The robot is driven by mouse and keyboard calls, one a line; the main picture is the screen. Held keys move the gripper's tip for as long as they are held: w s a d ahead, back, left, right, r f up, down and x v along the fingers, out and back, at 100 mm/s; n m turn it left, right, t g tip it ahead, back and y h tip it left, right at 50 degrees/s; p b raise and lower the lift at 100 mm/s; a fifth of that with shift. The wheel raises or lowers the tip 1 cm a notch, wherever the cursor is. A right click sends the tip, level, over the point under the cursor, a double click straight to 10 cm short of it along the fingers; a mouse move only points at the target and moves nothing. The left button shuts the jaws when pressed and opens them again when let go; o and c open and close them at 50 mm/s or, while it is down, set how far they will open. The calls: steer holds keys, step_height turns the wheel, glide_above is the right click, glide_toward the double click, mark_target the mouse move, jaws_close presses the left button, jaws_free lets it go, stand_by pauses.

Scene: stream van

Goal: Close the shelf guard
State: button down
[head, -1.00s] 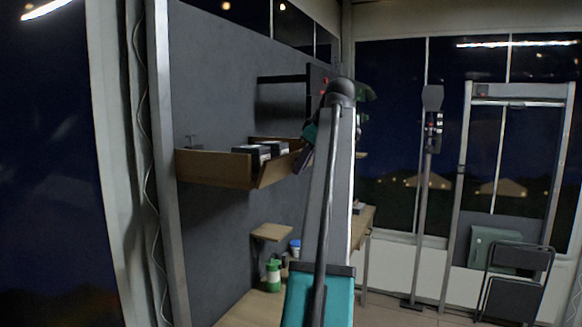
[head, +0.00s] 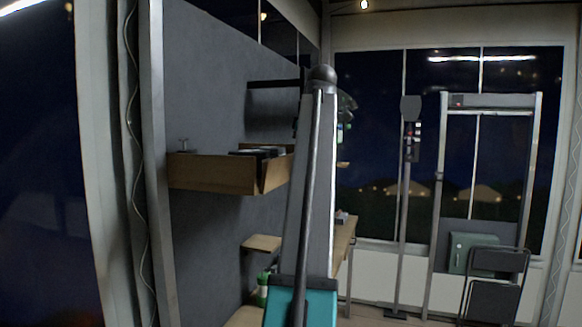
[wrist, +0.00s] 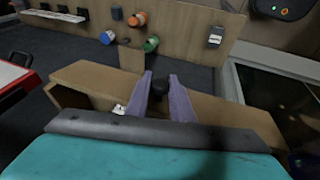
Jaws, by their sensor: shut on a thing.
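In the head view a wooden shelf (head: 212,174) juts from the grey wall, with dark flat items (head: 262,152) in it. A wooden panel (head: 273,173) at its right end slants outward; my arm hides what lies beyond. In the wrist view a long wooden panel (wrist: 235,112), which looks like the shelf guard, runs across below my gripper (wrist: 161,84). The two pale purple fingers are closed around a small dark knob (wrist: 159,85) at the panel. In the head view the fingers are hidden behind my arm.
A small lower shelf (head: 262,243) and a green bottle (head: 263,290) are below. A grey stand (head: 405,200), a door-like frame (head: 487,100) and a folding chair (head: 493,285) stand at right. The wrist view shows colored cylinders (wrist: 138,19) and a red-edged case (wrist: 12,85).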

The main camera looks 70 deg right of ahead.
steer(key=shift+s, duration=0.1)
steer(key=c, duration=1.5)
jaws_free()
steer(key=shift+d, duration=0.1)
steer(key=shift+c, duration=0.2)
steer(key=shift+w, duration=0.25)
steer(key=shift+s, duration=0.1)
